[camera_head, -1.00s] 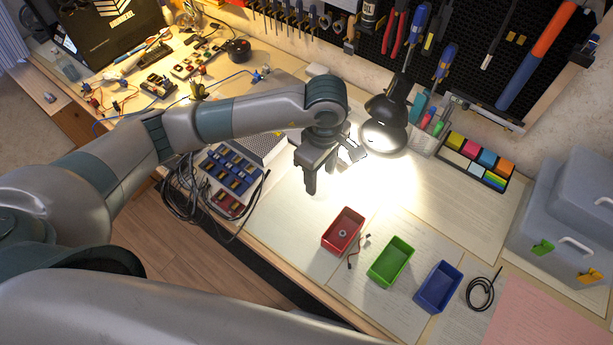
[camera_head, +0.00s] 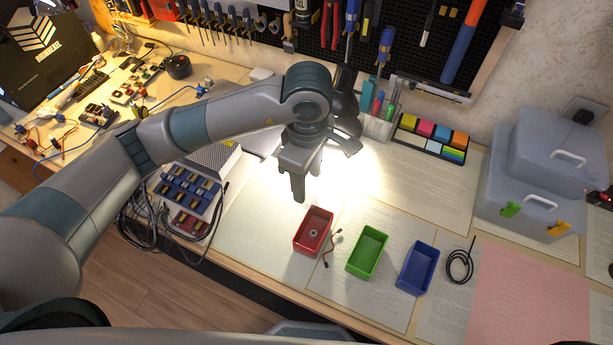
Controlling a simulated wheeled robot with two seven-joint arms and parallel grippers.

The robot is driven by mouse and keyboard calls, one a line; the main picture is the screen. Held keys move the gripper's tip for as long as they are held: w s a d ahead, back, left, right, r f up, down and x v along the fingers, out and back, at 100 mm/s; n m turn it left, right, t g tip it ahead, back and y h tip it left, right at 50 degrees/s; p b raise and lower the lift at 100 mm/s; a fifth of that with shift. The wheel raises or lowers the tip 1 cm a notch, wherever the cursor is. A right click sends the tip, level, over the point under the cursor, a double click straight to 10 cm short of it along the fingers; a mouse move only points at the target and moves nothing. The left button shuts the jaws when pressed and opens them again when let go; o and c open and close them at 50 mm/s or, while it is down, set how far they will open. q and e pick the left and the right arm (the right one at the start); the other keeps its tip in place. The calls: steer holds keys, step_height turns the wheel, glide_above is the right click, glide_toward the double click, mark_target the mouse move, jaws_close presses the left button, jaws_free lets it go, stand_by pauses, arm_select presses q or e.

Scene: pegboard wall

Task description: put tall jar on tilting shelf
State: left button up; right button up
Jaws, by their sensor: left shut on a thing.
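My left gripper (camera_head: 299,188) points down above the papers on the desk, behind the red bin, in front of the lamp. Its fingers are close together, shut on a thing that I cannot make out. No tall jar is plain to see; a dark labelled container (camera_head: 302,12) is cut off by the top edge at the pegboard. I cannot pick out a tilting shelf. My right gripper is not in view.
Red (camera_head: 314,231), green (camera_head: 367,251) and blue (camera_head: 417,267) bins stand in a row at the front. The black lamp (camera_head: 345,105) and pen holder (camera_head: 377,124) are behind. Grey boxes (camera_head: 545,165) stand right. Papers and a pink sheet (camera_head: 530,285) lie flat.

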arm_select(q)
steer(key=shift+a+f+m, duration=0.4)
steer(key=shift+a, duration=0.2)
steer(key=s+a+f+m, duration=0.2)
steer(key=a+f+m, duration=0.1)
steer(key=a+m, duration=0.3)
steer(key=s+a+f+m, duration=0.2)
steer(key=a+f+m, duration=0.2)
steer(key=a, duration=0.5)
steer(key=m, duration=0.2)
steer(key=shift+s+a+m, duration=0.2)
steer(key=shift+a+m, duration=0.15)
steer(key=shift+m, duration=0.05)
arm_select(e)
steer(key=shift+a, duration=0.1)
arm_select(q)
steer(key=shift+f, duration=0.1)
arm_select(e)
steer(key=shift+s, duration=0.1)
